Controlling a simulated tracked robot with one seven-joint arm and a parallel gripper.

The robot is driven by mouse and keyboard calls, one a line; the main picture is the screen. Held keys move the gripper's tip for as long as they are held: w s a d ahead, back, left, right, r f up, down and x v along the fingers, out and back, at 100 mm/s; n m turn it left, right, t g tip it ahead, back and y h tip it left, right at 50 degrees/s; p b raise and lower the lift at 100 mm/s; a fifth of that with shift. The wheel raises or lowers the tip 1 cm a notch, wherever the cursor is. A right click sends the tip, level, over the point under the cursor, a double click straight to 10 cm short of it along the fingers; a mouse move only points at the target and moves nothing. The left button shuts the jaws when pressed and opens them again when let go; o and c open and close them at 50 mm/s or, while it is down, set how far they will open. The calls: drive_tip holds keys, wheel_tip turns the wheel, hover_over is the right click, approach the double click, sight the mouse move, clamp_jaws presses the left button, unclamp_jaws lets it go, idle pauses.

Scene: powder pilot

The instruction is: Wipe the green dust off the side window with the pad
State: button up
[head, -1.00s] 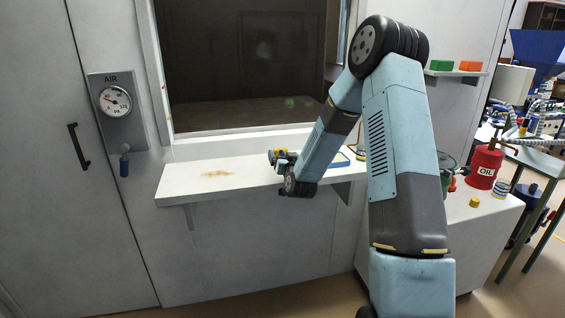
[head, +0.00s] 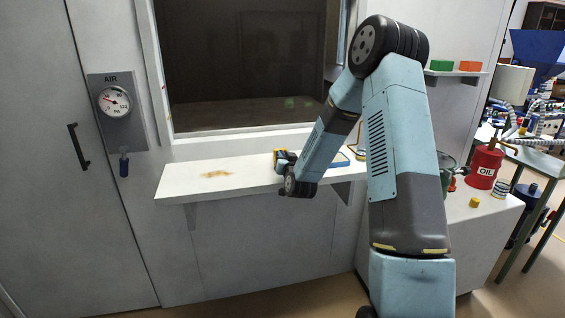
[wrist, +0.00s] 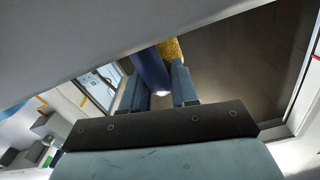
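The window (head: 235,60) is a dark pane in a pale frame above the white shelf. A faint green dust spot (head: 290,103) shows low on the pane, right of its middle. My gripper (head: 281,168) is low in front of the window, over the shelf's front part. It is shut on the pad (head: 281,153), which has a blue body and a yellow face. In the wrist view the pad (wrist: 170,50) sits between the two blue fingers, with the dark pane (wrist: 250,60) beyond. I cannot tell whether the pad touches the glass.
The white shelf (head: 180,182) juts out below the window, with an orange-brown patch (head: 217,174) on its left. An air gauge (head: 115,103) and a door handle (head: 79,146) are at left. A red oil can (head: 485,166) stands on the cabinet at right.

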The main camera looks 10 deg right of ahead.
clamp_jaws()
drive_tip(key=shift+r, duration=2.5)
